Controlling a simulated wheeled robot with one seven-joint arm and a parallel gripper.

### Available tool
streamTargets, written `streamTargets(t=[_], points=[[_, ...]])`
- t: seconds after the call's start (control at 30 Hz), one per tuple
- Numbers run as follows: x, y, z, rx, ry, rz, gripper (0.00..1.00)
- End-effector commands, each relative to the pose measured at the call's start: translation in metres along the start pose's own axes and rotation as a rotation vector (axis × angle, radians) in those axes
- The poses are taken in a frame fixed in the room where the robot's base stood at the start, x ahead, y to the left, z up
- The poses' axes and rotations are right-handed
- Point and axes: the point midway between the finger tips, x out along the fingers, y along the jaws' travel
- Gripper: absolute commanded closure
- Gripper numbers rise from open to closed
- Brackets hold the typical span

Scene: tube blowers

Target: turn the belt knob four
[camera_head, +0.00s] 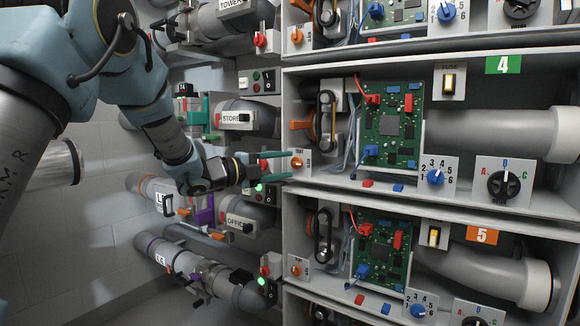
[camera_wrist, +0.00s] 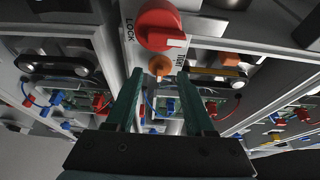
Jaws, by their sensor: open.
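The unit under the green "4" sign (camera_head: 503,65) holds a belt on pulleys (camera_head: 326,115) behind its left edge. A small orange knob (camera_head: 297,162) sits on a light plate low at that unit's left edge; I take it for belt knob four, though its label is too small to read. My gripper (camera_head: 288,165) is open, its green fingers pointing right at this knob. In the wrist view the orange knob (camera_wrist: 159,66) shows between and just beyond the fingertips (camera_wrist: 159,77). Touch cannot be told.
A red knob marked LOCK (camera_wrist: 160,25) is close beside the orange one. Unit four also has a blue numbered knob (camera_head: 435,177) and a black A-B-C knob (camera_head: 503,184). Unit five (camera_head: 482,235) is below. Pipes and valves (camera_head: 240,216) crowd the wall around my gripper.

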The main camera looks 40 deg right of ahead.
Motion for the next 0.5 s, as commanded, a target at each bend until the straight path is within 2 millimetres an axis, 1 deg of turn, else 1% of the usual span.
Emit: streamTargets(t=[0.03,0.1,0.2,0.5], points=[[0.008,0.001,0.000,0.000,0.002,0.000,0.46],[0.015,0.001,0.000,0.000,0.002,0.001,0.46],[0.022,0.000,0.000,0.000,0.000,0.000,0.46],[0.025,0.000,0.000,-0.002,-0.001,0.000,0.46]])
